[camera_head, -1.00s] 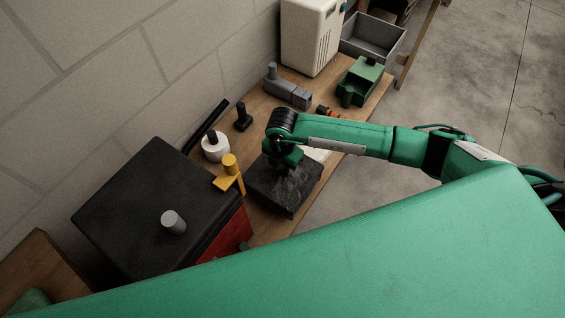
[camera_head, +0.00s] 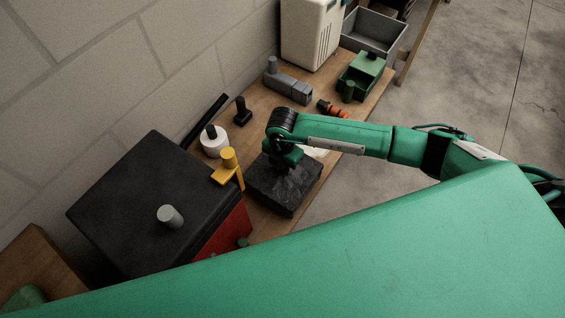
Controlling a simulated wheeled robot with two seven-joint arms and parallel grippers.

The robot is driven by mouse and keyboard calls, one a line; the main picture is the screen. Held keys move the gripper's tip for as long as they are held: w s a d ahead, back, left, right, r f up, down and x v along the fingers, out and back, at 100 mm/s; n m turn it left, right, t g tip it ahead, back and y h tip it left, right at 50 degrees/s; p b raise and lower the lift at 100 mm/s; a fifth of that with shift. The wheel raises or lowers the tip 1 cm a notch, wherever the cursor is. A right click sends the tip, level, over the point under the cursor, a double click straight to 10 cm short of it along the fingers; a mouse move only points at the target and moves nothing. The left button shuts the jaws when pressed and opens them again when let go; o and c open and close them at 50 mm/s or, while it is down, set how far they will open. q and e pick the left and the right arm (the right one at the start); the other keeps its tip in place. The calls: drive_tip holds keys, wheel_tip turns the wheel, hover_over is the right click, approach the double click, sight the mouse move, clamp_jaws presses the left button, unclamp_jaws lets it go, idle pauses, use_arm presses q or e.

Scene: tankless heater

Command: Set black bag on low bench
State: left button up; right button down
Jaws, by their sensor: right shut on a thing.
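The black bag (camera_head: 285,190), dark and flat-topped with a creased surface, is at the middle of the picture over the front part of the wooden bench (camera_head: 262,222). My right gripper (camera_head: 284,164) points down onto its top, shut on it. The fingertips are mostly hidden by the wrist. I cannot tell whether the bag's underside touches the bench. My left gripper is not in view.
Left of the bag stand a red box with a black top (camera_head: 150,200), a yellow part (camera_head: 229,165) and a white bottle (camera_head: 214,142). Behind are a grey fitting (camera_head: 288,84), an orange-and-black tool (camera_head: 332,110), a green bin (camera_head: 358,82) and a white heater (camera_head: 312,32).

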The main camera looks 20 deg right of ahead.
drive_tip(key=shift+f, duration=0.3)
drive_tip(key=c, duration=1)
unclamp_jaws()
wheel_tip(320, 180, up, 14)
drive_tip(key=b, duration=0.2)
drive_tip(key=shift+f, duration=0.15)
